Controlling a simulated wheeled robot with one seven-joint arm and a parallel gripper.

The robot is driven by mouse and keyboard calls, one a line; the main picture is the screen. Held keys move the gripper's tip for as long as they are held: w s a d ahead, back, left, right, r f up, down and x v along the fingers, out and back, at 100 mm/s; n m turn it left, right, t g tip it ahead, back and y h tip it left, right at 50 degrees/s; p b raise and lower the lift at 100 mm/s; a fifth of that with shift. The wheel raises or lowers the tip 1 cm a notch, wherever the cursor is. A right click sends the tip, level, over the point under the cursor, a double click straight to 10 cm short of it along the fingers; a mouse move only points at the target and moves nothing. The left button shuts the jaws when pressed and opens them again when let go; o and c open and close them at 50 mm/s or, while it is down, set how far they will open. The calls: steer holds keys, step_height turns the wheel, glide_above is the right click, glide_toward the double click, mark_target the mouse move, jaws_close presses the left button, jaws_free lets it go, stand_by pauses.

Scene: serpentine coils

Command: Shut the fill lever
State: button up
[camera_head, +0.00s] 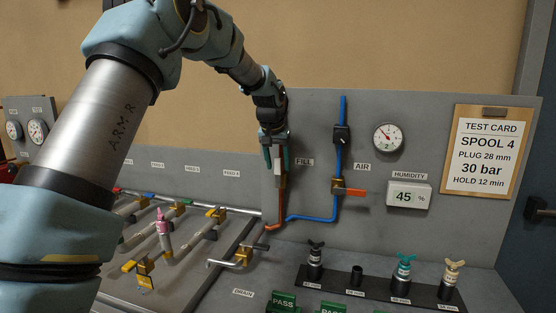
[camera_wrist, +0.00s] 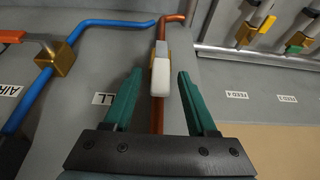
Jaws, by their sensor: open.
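The fill lever has a white grip (camera_wrist: 160,76) and lies in line with the copper pipe (camera_wrist: 157,117) on the grey panel. In the head view its pale grip (camera_head: 278,171) shows below my gripper, in front of the copper pipe (camera_head: 282,197). My gripper (camera_head: 276,158) is open, with its fingers pointing down. In the wrist view its green fingers (camera_wrist: 159,75) stand on either side of the white grip, with a visible gap on each side. The valve body behind the grip is mostly hidden. The FILL label (camera_head: 304,162) is just to the right of the gripper.
The blue air pipe (camera_head: 338,210) runs to the right, with an orange air lever (camera_head: 355,192) sideways across it. A humidity display (camera_head: 409,196) and gauge (camera_head: 388,138) are farther right. Below stand a dark plug rack (camera_head: 375,291) and bent feed pipes (camera_head: 167,235).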

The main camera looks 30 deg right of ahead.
steer(key=shift+f, duration=0.2)
jaws_close()
stand_by(0.4)
stand_by(1.0)
